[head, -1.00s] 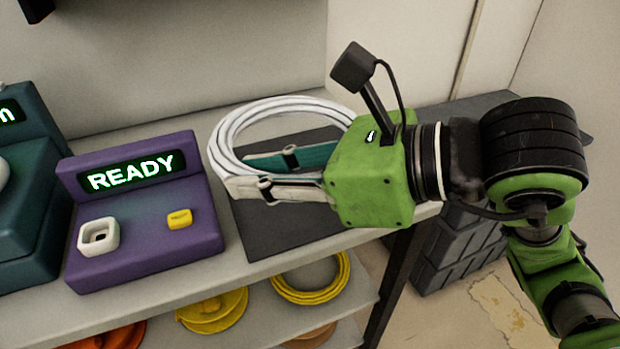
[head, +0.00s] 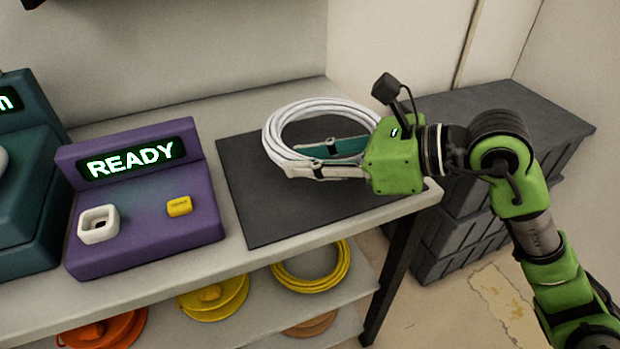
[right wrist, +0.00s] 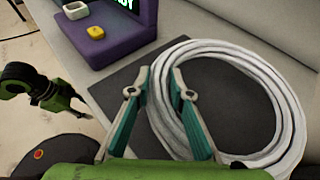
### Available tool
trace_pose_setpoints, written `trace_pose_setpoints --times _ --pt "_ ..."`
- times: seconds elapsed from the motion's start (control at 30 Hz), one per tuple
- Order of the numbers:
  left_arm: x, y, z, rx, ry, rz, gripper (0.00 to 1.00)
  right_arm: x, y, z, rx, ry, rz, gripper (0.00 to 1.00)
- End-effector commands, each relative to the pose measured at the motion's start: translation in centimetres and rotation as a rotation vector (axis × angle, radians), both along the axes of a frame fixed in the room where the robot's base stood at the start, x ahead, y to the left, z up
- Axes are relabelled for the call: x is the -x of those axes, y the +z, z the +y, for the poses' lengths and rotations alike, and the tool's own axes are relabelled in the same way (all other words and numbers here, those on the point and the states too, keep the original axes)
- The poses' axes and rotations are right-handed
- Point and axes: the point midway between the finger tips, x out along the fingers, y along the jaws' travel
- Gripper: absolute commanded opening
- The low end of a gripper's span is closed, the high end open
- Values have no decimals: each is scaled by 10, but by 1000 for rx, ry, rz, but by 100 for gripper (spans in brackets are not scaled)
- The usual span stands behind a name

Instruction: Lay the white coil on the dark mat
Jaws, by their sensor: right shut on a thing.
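The white coil (head: 280,118) is a ring of cable, roughly level, over the back right part of the dark mat (head: 262,210). Whether it touches the mat I cannot tell. My right gripper (head: 312,160) reaches in from the right with its fingers shut on the coil's near side. In the right wrist view, the coil (right wrist: 285,105) passes between the two teal-and-white fingertips (right wrist: 155,82), with the mat (right wrist: 235,90) beneath.
The shelf (head: 285,248) ends at right, beside dark crates (head: 500,120). Yellow and orange coils lie on the lower shelf.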

Motion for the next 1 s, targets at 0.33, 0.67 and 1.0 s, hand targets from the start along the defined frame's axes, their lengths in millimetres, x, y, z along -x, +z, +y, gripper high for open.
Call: trace_pose_setpoints --times 0.33,0.67,1.0 --pt "0 -12 0 0 0 -1 40 -7 -37 -5 -4 1 1 0" --pt "0 -12 0 0 0 -1 40 -8 -40 -5 -2 1 -4 0" --pt "-5 -11 -1 3 -1 -21 40 -7 -42 -5 0 1 0 36"
